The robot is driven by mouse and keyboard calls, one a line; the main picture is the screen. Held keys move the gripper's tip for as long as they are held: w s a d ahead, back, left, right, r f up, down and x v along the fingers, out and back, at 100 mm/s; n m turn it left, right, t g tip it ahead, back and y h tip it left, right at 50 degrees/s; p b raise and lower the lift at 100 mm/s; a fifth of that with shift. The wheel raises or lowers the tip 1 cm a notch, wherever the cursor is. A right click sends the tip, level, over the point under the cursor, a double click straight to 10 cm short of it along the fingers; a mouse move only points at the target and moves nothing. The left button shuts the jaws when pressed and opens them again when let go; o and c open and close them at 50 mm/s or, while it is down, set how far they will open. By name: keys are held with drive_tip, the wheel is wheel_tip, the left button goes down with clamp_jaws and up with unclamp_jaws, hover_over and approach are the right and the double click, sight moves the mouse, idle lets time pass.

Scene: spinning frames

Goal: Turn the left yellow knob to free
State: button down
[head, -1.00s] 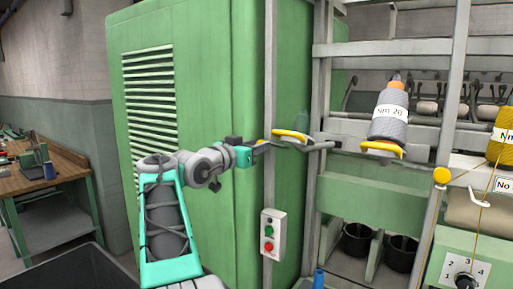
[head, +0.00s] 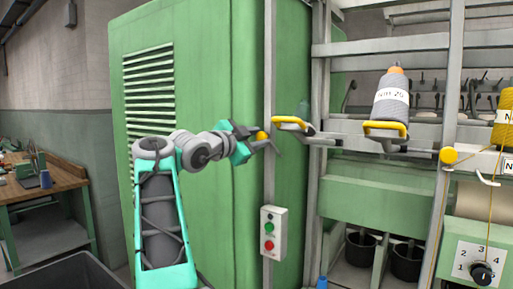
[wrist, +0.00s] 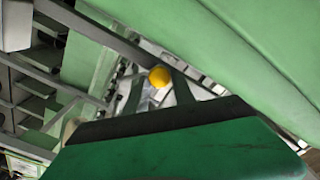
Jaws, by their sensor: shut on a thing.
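The left yellow knob (head: 262,136) is a small yellow ball beside the grey upright at the right edge of the green cabinet. My gripper (head: 264,139) is at the end of the outstretched arm, with its dark fingers around the knob, shut on it. In the wrist view the yellow knob (wrist: 159,76) shows between the two finger ends (wrist: 158,84). Another yellow knob (head: 448,155) sits on the upright at the right, far from my gripper. The left knob's mount is mostly hidden, and I cannot read its setting.
A yellow-rimmed holder (head: 291,121) stands just right of my gripper. A grey yarn cone (head: 391,98) stands above another yellow holder (head: 386,128). A switch box (head: 273,232) with green and red buttons is below. A numbered dial (head: 482,273) is at lower right.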

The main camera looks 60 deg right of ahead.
drive_tip(key=m+b, duration=0.1)
drive_tip(key=m, duration=0.1)
drive_tip(key=m+b, duration=0.1)
drive_tip(key=m, duration=0.1)
drive_tip(key=shift+f+m, duration=0.2)
drive_tip(key=shift+m, duration=0.1)
drive_tip(key=shift+m+b, duration=0.9)
drive_tip(key=shift+m, duration=1.1)
drive_tip(key=c, duration=1.4)
unclamp_jaws()
drive_tip(key=shift+o, duration=0.2)
drive_tip(key=w+a+b, duration=0.1)
drive_tip(key=a, duration=0.6)
drive_tip(key=shift+a+b, duration=0.35)
drive_tip(key=shift+a, duration=0.05)
